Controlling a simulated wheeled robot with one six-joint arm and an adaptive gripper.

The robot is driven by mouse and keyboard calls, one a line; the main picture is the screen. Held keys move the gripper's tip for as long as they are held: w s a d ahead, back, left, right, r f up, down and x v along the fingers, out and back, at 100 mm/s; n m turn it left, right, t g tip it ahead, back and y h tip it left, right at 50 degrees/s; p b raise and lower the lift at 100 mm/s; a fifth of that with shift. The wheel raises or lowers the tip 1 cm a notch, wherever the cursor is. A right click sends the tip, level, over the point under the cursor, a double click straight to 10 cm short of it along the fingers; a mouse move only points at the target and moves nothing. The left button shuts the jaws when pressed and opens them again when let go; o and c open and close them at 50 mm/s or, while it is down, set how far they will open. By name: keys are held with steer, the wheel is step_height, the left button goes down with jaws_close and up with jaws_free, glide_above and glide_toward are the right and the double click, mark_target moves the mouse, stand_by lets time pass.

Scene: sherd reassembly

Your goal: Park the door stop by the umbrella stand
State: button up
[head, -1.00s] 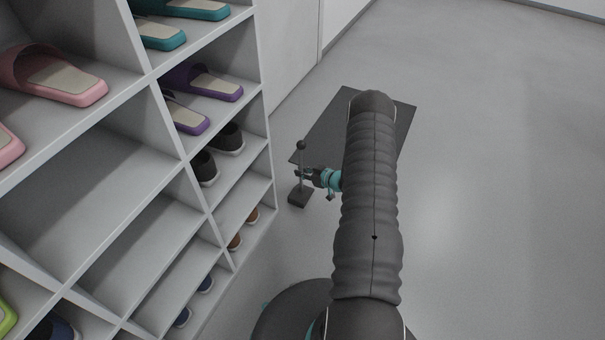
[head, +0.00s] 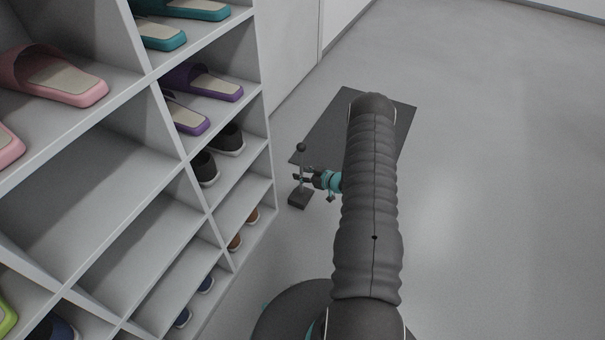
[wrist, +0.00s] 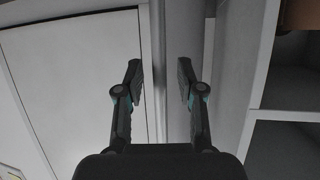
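The door stop (head: 298,201) is a dark block with a thin upright rod and a round dark knob on top. In the head view it stands upright near the foot of the shelves, in front of a dark mat. My gripper (head: 302,174) is at the rod's height, with its fingers at or beside the rod. In the wrist view my gripper (wrist: 159,70) is open, with a clear gap between the fingertips. My arm hides part of the floor and mat. I see no umbrella stand in either view.
A white shoe rack (head: 222,262) with slippers and shoes fills the left, close to the door stop. A dark mat (head: 328,124) lies on the floor behind it. A pale door panel (wrist: 70,75) shows in the wrist view. The grey floor on the right is clear.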

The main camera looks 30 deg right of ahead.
steer(key=v, duration=1.2)
steer(key=w+d+r+g+h, duration=0.1)
steer(key=w+r+h, duration=0.2)
steer(key=r, duration=0.5)
steer(key=w+r+h, duration=0.2)
steer(key=w+r, duration=0.2)
steer(key=r, duration=0.5)
steer(key=s+a+r+m+g+h, duration=0.1)
steer(key=s+a+r+h, duration=0.1)
steer(key=r, duration=0.6)
steer(key=s+a+r+m+g+h, duration=0.1)
steer(key=a+r+h, duration=0.1)
steer(key=r, duration=0.5)
steer(key=s+a+r+m+g, duration=0.1)
steer(key=s+a+r+m, duration=0.2)
steer(key=s+a+r, duration=0.95)
steer(key=s+a+g+y, duration=0.1)
steer(key=s+a, duration=0.3)
steer(key=s, duration=0.5)
steer(key=s+a+g+y, duration=0.1)
steer(key=s+a, duration=0.3)
steer(key=s, duration=0.6)
steer(key=shift+a+y, duration=0.35)
steer(key=shift+y, duration=0.15)
steer(key=shift+s+d, duration=0.1)
